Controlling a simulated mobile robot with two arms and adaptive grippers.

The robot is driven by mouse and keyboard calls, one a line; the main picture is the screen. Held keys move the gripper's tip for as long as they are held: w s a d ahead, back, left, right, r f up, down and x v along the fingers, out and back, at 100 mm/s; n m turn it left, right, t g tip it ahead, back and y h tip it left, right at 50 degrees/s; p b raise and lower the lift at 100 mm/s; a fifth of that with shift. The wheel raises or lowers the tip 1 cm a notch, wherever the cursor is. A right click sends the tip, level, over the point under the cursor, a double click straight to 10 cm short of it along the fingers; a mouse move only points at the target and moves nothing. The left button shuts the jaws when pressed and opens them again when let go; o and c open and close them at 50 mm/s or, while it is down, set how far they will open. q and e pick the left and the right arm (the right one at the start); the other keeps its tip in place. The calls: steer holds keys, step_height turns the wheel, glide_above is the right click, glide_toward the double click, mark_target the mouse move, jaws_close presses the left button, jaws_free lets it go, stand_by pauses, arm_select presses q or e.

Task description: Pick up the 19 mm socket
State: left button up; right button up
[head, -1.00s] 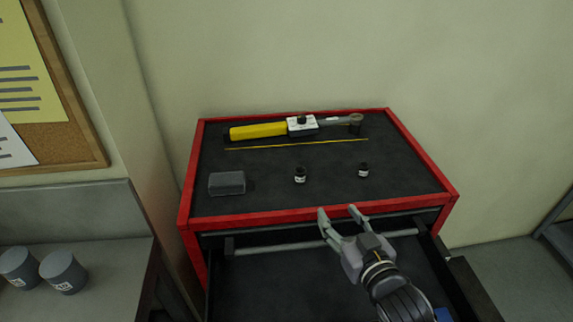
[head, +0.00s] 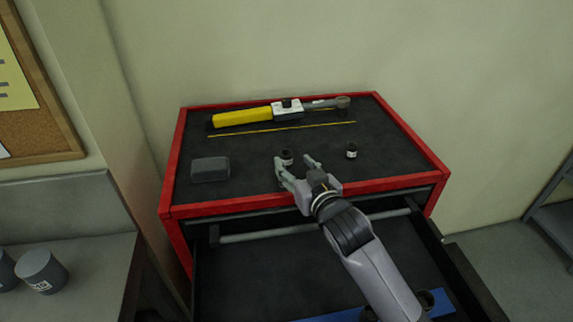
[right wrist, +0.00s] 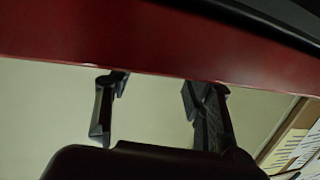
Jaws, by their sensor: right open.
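Two small dark sockets with pale labels stand on the cart's dark top. The left socket (head: 287,157) is just beyond my right gripper (head: 295,164), by its fingertips. The right socket (head: 351,151) stands apart, to the right of the gripper. The labels are too small to read, so I cannot tell which is 19 mm. My right gripper is open over the front of the top. In the right wrist view its fingers (right wrist: 158,100) are apart with no socket visible between them. My left gripper is not in view.
A yellow-handled torque wrench (head: 245,117) lies at the back, behind a thin yellow line. A grey block (head: 210,169) sits at left. A red rim (head: 240,204) edges the top. Below, the open drawer (head: 250,275) holds a blue strip (head: 340,315) and dark round pieces (head: 427,299).

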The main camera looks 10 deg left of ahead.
mark_target(289, 157)
steer(key=b+x, duration=0.2)
steer(key=x, duration=0.1)
steer(key=shift+w+a+f, duration=0.1)
steer(key=shift+w+a, duration=0.1)
steer(key=shift+w, duration=0.1)
steer(key=shift+w+a+b, duration=0.35)
steer(key=shift+w+b, duration=0.05)
steer(key=shift+s+d, duration=0.1)
steer(key=shift+c, duration=0.4)
jaws_close()
